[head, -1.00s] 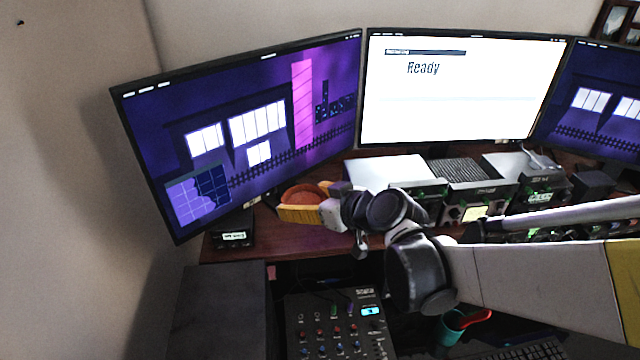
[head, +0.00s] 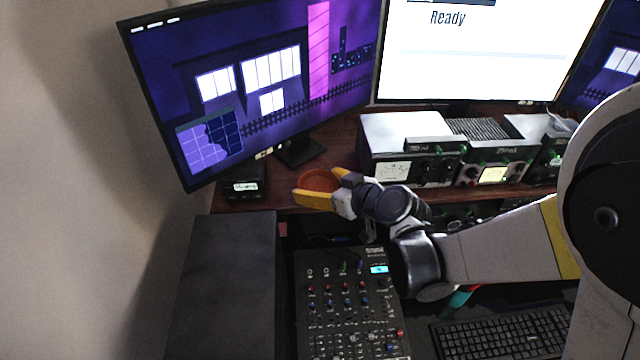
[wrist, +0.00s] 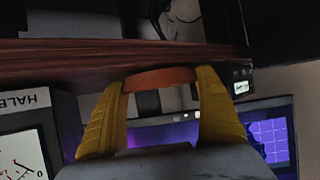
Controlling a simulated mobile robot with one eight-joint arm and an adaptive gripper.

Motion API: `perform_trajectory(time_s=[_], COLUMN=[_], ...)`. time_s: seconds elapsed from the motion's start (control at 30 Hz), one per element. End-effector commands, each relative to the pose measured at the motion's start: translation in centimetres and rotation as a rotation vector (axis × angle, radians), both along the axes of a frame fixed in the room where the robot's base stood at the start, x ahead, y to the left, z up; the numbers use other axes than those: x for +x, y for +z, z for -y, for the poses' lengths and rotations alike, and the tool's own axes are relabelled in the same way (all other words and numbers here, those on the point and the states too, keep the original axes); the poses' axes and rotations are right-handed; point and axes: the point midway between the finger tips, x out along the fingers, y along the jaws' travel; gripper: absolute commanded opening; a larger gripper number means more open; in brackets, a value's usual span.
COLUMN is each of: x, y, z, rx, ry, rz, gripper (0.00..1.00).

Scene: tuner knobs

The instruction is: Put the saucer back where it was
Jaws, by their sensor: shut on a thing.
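The saucer (head: 320,179) is a small, round, reddish-brown dish. My gripper (head: 316,186) is shut on it, with yellow fingers on either side of its rim. In the head view it appears over the front edge of the wooden shelf (head: 285,199), right of a small black box and left of the silver-topped device. In the wrist view the saucer (wrist: 160,78) shows edge-on between the fingertips, close to the shelf edge (wrist: 60,66). I cannot tell whether it touches the wood. The fingers hide part of its rim.
The small black display box (head: 243,184) stands left on the shelf. The silver-topped device (head: 405,140) is to the right, and a monitor stand (head: 300,152) is behind. A mixer (head: 350,305) and dark cabinet (head: 225,290) lie below. Bare shelf surrounds the monitor stand.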

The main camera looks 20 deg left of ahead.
Motion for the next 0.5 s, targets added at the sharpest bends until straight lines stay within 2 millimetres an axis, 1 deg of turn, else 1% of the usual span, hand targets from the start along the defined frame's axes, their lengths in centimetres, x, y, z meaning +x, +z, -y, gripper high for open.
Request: perform_trajectory(time_s=[0.07, 0.1, 0.13, 0.17, 0.37, 0.47, 0.5], x=[0.01, 0.02, 0.01, 0.01, 0.00, 0.02, -0.17], y=[-0.33, -0.32, -0.27, -0.25, -0.18, 0.30, 0.42], z=[-0.01, -0.01, 0.00, 0.00, -0.01, -0.01, 0.45], rx=[0.000, 0.000, 0.000, 0.000, 0.000, 0.000, 0.000], ry=[0.000, 0.000, 0.000, 0.000, 0.000, 0.000, -0.001], rz=[0.000, 0.000, 0.000, 0.000, 0.000, 0.000, 0.000], gripper=[0.41, 0.88, 0.98, 1.00, 1.00, 1.00, 1.00])
